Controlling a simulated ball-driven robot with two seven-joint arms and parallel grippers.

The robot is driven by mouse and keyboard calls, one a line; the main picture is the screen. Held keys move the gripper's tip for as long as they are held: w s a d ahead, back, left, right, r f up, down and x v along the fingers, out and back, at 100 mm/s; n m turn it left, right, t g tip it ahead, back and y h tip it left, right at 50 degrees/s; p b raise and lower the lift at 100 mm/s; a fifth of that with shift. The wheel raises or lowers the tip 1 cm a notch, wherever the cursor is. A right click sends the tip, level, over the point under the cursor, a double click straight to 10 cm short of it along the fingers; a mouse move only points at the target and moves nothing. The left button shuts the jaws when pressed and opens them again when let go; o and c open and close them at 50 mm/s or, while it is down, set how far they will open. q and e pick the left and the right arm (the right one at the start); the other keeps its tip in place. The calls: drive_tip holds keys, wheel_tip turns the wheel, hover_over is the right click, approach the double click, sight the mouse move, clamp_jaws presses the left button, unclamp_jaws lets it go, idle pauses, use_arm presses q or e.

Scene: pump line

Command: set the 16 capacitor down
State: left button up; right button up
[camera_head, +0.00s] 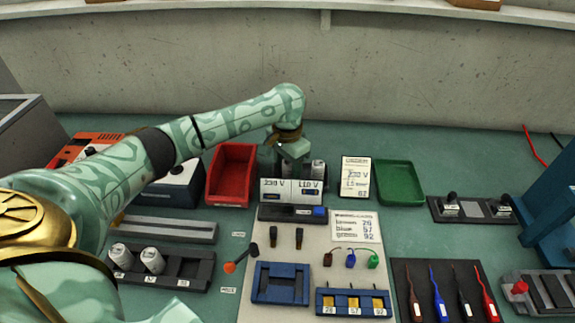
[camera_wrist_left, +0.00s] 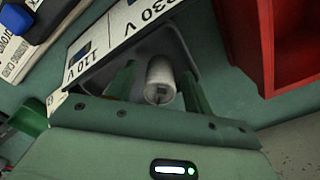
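My left gripper (camera_head: 290,160) is at the back middle of the bench, pointing down behind the 230 V and 110 V labels of a small bin (camera_head: 292,191). In the left wrist view, a white-grey capacitor (camera_wrist_left: 160,80) sits between the two green fingers (camera_wrist_left: 158,92), with a narrow gap on each side. Its number cannot be read. A pale capacitor (camera_head: 318,170) shows behind the 110 V label in the head view, right of the gripper. The lower part of the capacitor between the fingers is hidden. My right gripper is not in view.
A red bin (camera_head: 231,175) stands close left of the gripper and a green tray (camera_head: 400,183) to the right. A dark rack (camera_head: 195,270) at the front left holds two capacitors (camera_head: 152,260). A white card (camera_head: 355,177) stands beside the green tray.

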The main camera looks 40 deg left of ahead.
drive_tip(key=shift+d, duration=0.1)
use_arm(q)
wheel_tip(320, 180, up, 12)
drive_tip(key=p, duration=0.7)
drive_tip(key=shift+r, duration=0.2)
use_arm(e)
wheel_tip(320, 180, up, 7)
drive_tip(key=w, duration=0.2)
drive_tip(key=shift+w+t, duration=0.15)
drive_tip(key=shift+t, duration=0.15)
use_arm(q)
drive_tip(key=shift+f, duration=0.1)
